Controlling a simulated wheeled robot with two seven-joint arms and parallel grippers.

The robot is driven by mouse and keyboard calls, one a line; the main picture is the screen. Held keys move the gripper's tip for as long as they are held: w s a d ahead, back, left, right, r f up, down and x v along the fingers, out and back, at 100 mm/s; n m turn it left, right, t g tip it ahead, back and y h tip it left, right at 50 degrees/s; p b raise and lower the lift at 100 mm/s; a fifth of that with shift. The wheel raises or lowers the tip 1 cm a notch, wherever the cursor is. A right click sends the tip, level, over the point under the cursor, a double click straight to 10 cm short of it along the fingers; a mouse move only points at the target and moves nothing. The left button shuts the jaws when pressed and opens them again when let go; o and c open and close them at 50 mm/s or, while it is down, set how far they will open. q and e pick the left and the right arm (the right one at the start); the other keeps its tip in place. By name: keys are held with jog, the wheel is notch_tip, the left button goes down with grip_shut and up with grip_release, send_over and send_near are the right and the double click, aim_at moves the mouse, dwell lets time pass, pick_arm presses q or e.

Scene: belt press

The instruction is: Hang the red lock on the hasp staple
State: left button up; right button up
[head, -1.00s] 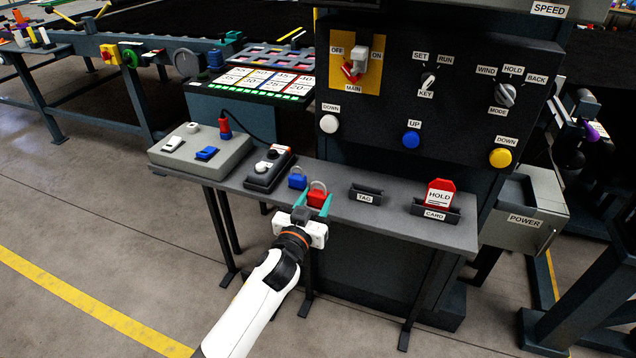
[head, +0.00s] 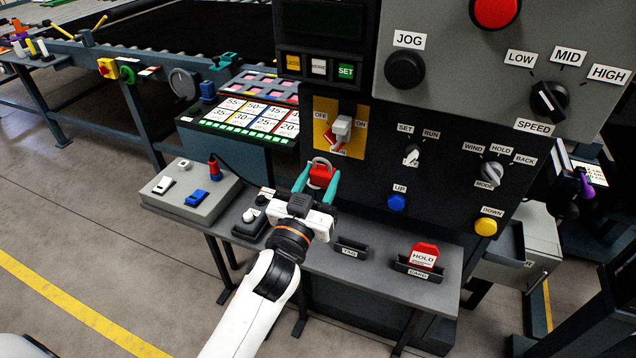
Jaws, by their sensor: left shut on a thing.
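The red lock (head: 321,177), with a grey shackle on top, is between the teal fingertips of my left gripper (head: 318,183). The gripper is shut on it and holds it raised above the shelf, shackle upward. Just above the lock in the picture is the yellow MAIN switch plate (head: 357,112), with a light grey lever (head: 341,127) and a red part (head: 330,137) at its lower left. The staple itself is too small to make out clearly. The shackle top appears just below the MAIN label; I cannot tell the gap in depth. My right gripper is out of view.
The shelf (head: 385,291) holds a TAG slot (head: 351,249) and a red HOLD card (head: 425,254) in its holder. A grey switch box (head: 190,212) stands at left. UP (head: 396,202) and DOWN (head: 486,227) buttons are on the dark panel. The blue lock is not visible.

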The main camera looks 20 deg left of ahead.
pick_arm(q)
jog(key=shift+w+f, duration=0.1)
jog(key=shift+w, duration=0.55)
jog(key=shift+w+f, duration=0.1)
jog(key=shift+w, duration=0.7)
jog(key=shift+w+b, duration=0.3)
jog(key=shift+w, duration=0.3)
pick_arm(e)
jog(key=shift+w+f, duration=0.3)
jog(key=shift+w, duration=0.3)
pick_arm(q)
jog(key=shift+w, duration=0.35)
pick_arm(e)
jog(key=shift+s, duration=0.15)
pick_arm(q)
jog(key=shift+w+d, duration=0.1)
jog(key=shift+w, duration=0.15)
jog(key=shift+w+f, duration=0.1)
jog(key=shift+w, duration=1)
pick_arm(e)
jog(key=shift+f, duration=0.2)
pick_arm(q)
jog(key=shift+w+f+b, duration=0.25)
jog(key=shift+w+b, duration=0.1)
jog(key=shift+b, duration=0.1)
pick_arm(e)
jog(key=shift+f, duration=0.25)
